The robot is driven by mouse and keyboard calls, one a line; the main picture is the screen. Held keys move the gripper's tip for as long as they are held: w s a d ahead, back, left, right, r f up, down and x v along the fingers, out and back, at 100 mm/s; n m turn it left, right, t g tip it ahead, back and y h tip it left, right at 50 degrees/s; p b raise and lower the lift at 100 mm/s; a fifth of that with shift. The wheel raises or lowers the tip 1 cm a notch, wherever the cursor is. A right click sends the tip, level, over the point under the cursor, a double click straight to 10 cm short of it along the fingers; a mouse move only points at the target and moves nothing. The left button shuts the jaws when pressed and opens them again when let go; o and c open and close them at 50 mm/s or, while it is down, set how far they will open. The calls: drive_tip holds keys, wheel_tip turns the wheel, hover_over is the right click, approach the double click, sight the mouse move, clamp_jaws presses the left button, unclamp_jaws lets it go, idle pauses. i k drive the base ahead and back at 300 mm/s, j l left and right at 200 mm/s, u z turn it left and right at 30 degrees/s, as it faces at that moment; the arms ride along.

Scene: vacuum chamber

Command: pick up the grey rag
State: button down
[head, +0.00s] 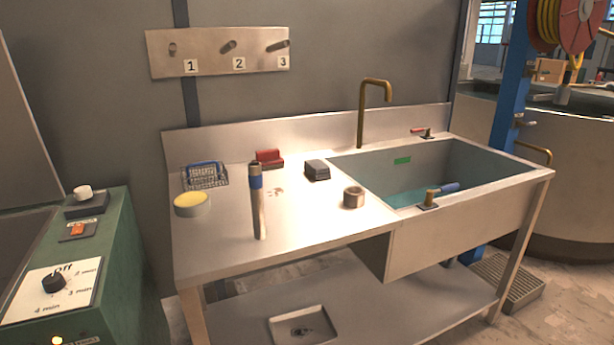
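I cannot make out a grey rag for certain. A small dark grey block-like item (317,170) lies on the steel worktop (215,250), left of the sink; I cannot tell whether it is cloth. On the lower shelf, a shallow square tray (283,326) holds a small dark thing too unclear to name. My gripper is not in view.
The sink (455,165) has a brass tap (361,115). A green control cabinet (115,260) stands left.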

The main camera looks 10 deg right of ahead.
sight(316, 168)
drive_tip(key=i+l+u, duration=0.1)
drive_tip(key=l, duration=0.25)
drive_tip(key=i+l+u, duration=0.1)
drive_tip(key=l, duration=0.3)
drive_tip(key=i+l+u, duration=0.25)
drive_tip(key=l, duration=0.5)
drive_tip(key=i+l, duration=0.3)
drive_tip(key=i, duration=0.9)
drive_tip(key=j+u, duration=0.05)
